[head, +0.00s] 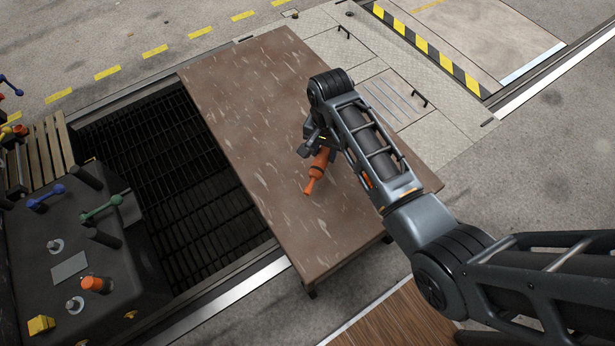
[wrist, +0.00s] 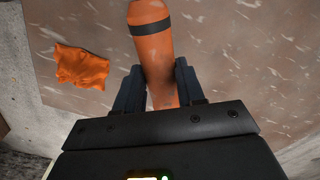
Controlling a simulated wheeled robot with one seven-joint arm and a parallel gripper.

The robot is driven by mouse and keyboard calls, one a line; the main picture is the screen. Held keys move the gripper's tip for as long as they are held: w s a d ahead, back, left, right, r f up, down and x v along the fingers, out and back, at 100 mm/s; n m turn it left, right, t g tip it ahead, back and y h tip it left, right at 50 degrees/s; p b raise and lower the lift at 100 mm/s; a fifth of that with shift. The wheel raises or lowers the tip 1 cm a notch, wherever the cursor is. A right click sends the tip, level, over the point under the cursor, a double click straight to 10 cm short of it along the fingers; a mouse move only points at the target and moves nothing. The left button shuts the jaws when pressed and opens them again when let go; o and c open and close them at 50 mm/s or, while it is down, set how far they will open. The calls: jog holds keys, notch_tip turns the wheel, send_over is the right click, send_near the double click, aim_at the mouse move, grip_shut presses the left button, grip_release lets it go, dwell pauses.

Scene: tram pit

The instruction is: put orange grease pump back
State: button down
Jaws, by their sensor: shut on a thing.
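The orange grease pump (head: 314,183) is an orange cylinder with a dark band; in the wrist view the pump (wrist: 150,45) runs up from between the jaws. My gripper (head: 322,152) is shut on it, over the brown tabletop (head: 250,90). In the wrist view my gripper (wrist: 161,85) has a finger on each side of the pump's body. I cannot tell whether the pump touches the tabletop. My arm hides part of the pump and part of the tabletop in the head view.
A crumpled orange cloth (wrist: 80,67) lies left of the pump in the wrist view. Left of the tabletop is a dark grating (head: 160,150). A dark cabinet (head: 70,270) at far left carries a blue handle (head: 46,197), a green handle (head: 102,207) and an orange knob (head: 96,284).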

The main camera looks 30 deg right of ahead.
jog(key=a+f, duration=0.1)
jog(key=a, duration=0.1)
jog(key=a+f, duration=0.1)
jog(key=a, duration=0.1)
jog(key=a+f, duration=0.1)
jog(key=a, duration=0.1)
jog(key=shift+s+f, duration=0.2)
jog(key=shift+s, duration=0.2)
jog(key=shift+a+f, duration=0.25)
jog(key=shift+f, duration=2)
jog(key=c, duration=0.7)
grip_release()
notch_tip(320, 180, up, 12)
jog(key=shift+s+r+p, duration=0.1)
jog(key=shift+p, duration=0.5)
